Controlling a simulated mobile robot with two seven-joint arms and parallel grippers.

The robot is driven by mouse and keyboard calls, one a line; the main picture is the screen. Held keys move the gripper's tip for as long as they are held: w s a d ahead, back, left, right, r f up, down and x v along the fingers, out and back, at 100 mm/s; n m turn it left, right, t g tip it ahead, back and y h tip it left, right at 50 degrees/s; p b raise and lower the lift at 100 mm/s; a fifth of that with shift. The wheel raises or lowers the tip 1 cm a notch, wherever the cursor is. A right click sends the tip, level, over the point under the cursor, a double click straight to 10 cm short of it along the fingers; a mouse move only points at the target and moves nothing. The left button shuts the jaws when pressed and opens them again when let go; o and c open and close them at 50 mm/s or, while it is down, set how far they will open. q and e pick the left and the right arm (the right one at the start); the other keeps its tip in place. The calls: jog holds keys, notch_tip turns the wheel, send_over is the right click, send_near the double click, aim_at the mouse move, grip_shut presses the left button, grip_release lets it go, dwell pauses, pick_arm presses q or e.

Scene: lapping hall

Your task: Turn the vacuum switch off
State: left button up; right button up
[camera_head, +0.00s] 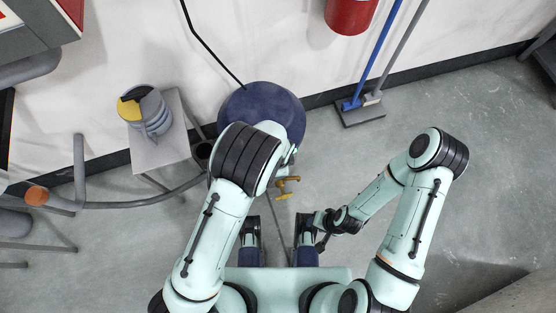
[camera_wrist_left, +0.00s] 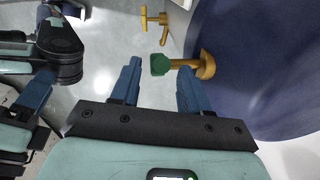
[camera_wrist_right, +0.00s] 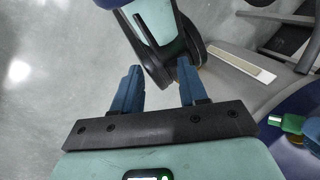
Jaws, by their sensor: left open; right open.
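A navy blue drum-shaped body (camera_head: 285,105) stands on the floor by the wall, partly hidden by my left arm. In the left wrist view its curved side (camera_wrist_left: 270,70) fills the right. A brass fitting (camera_wrist_left: 203,66) with a green handle (camera_wrist_left: 160,64) sticks out from it. My left gripper (camera_wrist_left: 158,80) is open, with the green handle at the gap between its fingertips; contact cannot be told. My right gripper (camera_wrist_right: 158,86) is open and empty, with one of my arm links beyond it. A green part (camera_wrist_right: 291,123) shows at the right. I cannot identify a vacuum switch for certain.
A yellow tap-like fitting (camera_head: 287,186) sits in front of the drum. A small grey table (camera_head: 158,152) holding a grey and yellow object (camera_head: 146,108) stands left. A grey hose (camera_head: 125,204) runs along the floor. Broom-like tools (camera_head: 361,108) lean at the wall. Floor at the right is clear.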

pick_arm(q)
jog(key=shift+w+f+b, duration=0.2)
jog(key=shift+f+b, duration=0.2)
jog(key=shift+f, duration=1.55)
pick_arm(e)
jog(key=shift+w+d+f+t, duration=0.3)
jog(key=shift+w+d+f, duration=0.1)
jog(key=shift+w+f, duration=0.35)
jog(key=shift+w+r, duration=0.1)
pick_arm(q)
grip_shut()
